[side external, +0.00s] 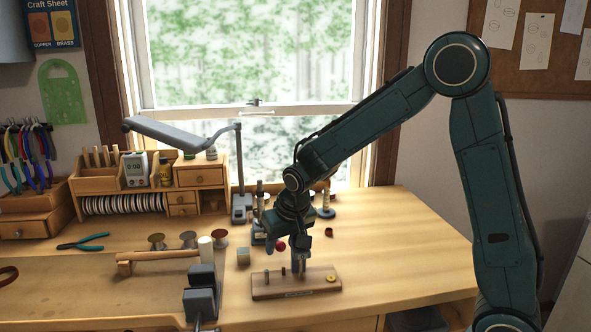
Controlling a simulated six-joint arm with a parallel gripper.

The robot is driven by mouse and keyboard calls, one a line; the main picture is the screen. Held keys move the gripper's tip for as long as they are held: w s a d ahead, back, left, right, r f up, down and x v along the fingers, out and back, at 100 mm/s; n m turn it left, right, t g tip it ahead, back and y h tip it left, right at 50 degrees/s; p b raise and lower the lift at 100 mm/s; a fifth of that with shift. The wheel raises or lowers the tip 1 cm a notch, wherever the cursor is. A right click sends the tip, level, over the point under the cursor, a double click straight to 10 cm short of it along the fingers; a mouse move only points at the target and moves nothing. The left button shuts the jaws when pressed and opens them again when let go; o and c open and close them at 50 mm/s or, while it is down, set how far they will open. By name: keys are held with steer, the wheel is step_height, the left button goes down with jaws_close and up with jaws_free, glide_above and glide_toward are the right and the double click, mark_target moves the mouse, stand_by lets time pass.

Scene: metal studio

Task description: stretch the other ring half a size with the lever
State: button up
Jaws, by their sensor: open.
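My gripper (299,262) points down over the wooden peg board (268,291), its jaws open. Its fingertips are close to the board's pegs; whether they touch anything is too small to tell. A small yellow ring-like piece (331,278) lies at the board's right end. A red knob (280,246) shows just left of the fingers; it may be the end of a lever, but the rest is hidden. Dark upright metal tools stand behind the gripper, one at the left (260,200) and one at the right (326,211). I cannot tell which is the stretcher. No other ring is clearly visible.
The bench (420,245) is clear on the right. A small dark red piece (329,232) lies behind the board.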

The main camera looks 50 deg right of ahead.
steer(key=shift+w+f, duration=0.1)
steer(key=shift+f, duration=0.2)
jaws_close()
